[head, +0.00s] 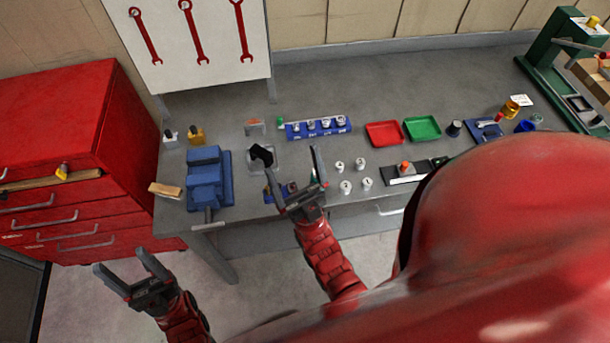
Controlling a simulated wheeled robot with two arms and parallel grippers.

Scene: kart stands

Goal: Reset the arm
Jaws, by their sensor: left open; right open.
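My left gripper (133,274) is at the lower left, over the bare floor in front of the workbench. Its two fingers are spread and nothing is between them. My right gripper (294,172) is over the front part of the grey workbench (400,80). Its fingers are spread wide and I see nothing held. My red arm and body cover the lower right of the view.
A blue vise (204,180) stands at the bench's left end. White cylinders (346,187), a red tray (384,134), a green tray (422,129) and a blue socket rack (317,129) are on the bench. A red drawer cabinet (60,130) stands left. A green press (548,70) is far right.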

